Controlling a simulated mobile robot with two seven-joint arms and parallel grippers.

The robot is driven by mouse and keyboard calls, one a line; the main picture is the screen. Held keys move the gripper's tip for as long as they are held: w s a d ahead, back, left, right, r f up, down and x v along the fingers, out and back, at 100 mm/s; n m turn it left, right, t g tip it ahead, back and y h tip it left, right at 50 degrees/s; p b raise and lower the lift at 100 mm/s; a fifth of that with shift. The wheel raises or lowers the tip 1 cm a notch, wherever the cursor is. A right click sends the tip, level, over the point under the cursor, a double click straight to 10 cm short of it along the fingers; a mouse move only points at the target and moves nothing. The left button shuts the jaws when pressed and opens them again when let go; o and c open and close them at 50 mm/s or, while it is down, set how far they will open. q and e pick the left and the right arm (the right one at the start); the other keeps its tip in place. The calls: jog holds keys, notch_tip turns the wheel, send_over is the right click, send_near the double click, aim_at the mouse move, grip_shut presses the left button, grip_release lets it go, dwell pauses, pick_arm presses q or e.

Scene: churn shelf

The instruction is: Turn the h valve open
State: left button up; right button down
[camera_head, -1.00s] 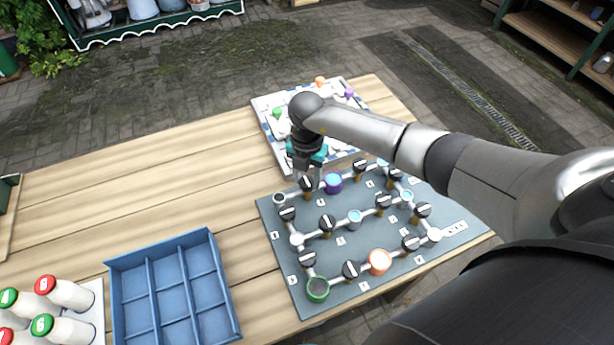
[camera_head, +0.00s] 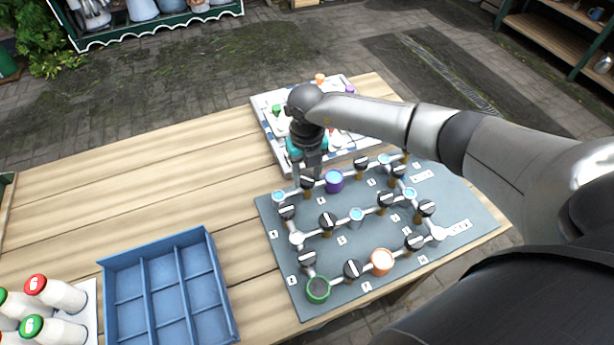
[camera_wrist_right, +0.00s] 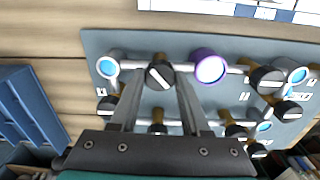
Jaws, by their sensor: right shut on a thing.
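A grey valve board (camera_head: 335,245) lies on the table, with silvery pipes, black knobs with white stripes, and coloured rings. My right gripper (camera_head: 309,178) is at a black knob (camera_head: 307,185) on the far pipe row, between a light-blue ring (camera_head: 279,197) and a purple ring (camera_head: 334,181). In the right wrist view, the right gripper's fingers (camera_wrist_right: 159,82) are on either side of this knob (camera_wrist_right: 159,74), shut on it, and its white stripe is slanted. The small letter labels are too small to read, so I cannot tell which is h. My left gripper is not in view.
A white board (camera_head: 265,117) with coloured pieces lies just behind the valve board. A blue divided tray (camera_head: 172,290) and several white bottles (camera_head: 55,294) stand at the front left.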

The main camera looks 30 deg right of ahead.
aim_at(307, 179)
jog(key=n+b, duration=0.2)
jog(key=n, duration=0.2)
jog(key=shift+w+n, duration=0.1)
jog(key=shift+n, duration=0.2)
jog(key=shift+n+b, duration=1.05)
jog(key=shift+n, duration=1.45)
jog(key=shift+r, duration=0.1)
jog(key=shift+c, duration=1.8)
grip_release()
notch_tip(307, 179, up, 15)
